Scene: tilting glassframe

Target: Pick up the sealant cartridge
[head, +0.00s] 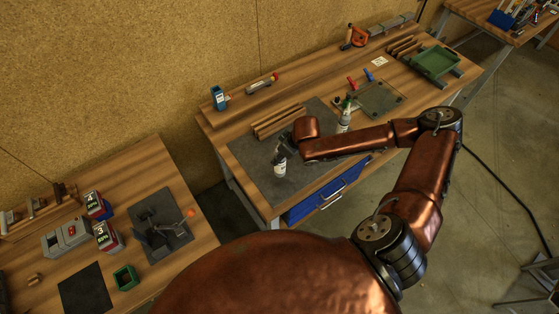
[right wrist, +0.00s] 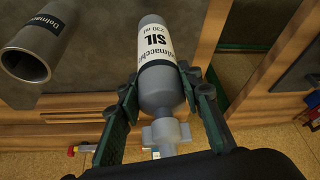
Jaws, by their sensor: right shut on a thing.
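The grey sealant cartridge (right wrist: 160,65) has a white label reading "SIL 230 ml". In the right wrist view it sits between the two dark green fingers of my right gripper (right wrist: 160,95), which is shut on it near its narrowing nozzle end. In the head view the cartridge (head: 280,167) shows its white label over the dark mat, with my right gripper (head: 284,145) at its upper end. I cannot tell whether its base touches the mat. My left gripper is not in view.
Wooden strips (head: 277,122) lie behind the mat (head: 250,160). A blue drawer (head: 318,202) is below.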

